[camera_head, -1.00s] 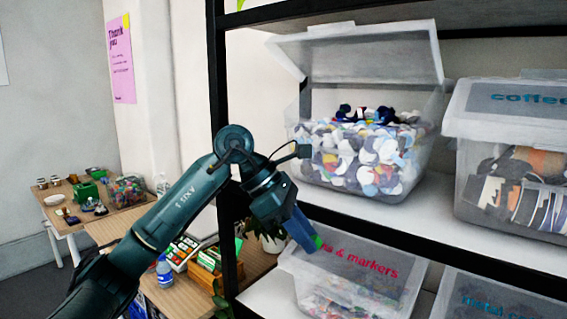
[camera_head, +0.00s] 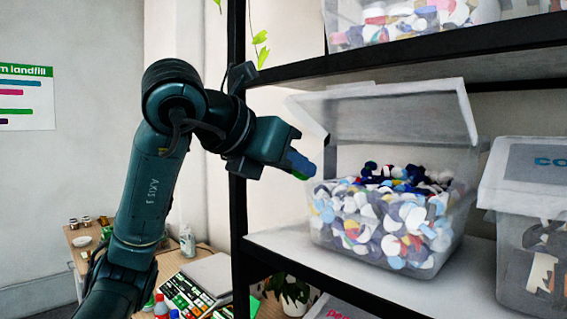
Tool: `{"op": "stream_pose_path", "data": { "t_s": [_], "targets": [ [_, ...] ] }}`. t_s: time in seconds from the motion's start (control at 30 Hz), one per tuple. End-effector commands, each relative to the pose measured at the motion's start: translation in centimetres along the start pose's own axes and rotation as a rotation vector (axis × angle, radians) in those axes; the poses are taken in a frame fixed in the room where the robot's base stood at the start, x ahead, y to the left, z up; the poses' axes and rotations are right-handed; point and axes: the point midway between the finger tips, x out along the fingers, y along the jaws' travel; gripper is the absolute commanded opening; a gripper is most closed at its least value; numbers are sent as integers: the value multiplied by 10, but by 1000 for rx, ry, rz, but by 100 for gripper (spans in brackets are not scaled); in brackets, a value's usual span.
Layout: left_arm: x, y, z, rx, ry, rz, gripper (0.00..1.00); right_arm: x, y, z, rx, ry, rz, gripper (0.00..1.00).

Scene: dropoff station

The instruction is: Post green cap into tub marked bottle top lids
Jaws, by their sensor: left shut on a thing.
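My left gripper (camera_head: 299,163) is raised in front of the shelf, its fingers pointing right. It is shut on a green cap (camera_head: 299,175), of which only a small green edge shows below the fingertips. A clear tub (camera_head: 385,255) with its lid (camera_head: 395,115) tilted open stands on the middle shelf just right of the fingertips, heaped with white, blue, red and dark caps. No label shows on this tub from here. The gripper is beside the tub's upper left edge, a little outside its opening. My right gripper is not in view.
A black shelf post (camera_head: 238,200) stands close behind my left arm. A closed coffee tub (camera_head: 530,190) is to the right. Another tub (camera_head: 420,22) is on the shelf above. A table (camera_head: 205,262) with a scale and bottles is at lower left.

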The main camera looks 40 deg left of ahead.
Motion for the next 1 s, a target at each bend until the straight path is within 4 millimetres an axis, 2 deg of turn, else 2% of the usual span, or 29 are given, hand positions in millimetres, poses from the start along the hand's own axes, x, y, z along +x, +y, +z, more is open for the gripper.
{"op": "stream_pose_path", "data": {
  "t_s": [0.67, 1.0],
  "targets": [
    [90, -1, 36, 0, 4, -3, 0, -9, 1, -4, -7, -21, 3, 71],
    [135, -1, 50, -1, 2, -2, 0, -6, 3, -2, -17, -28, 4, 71]
  ]
}}
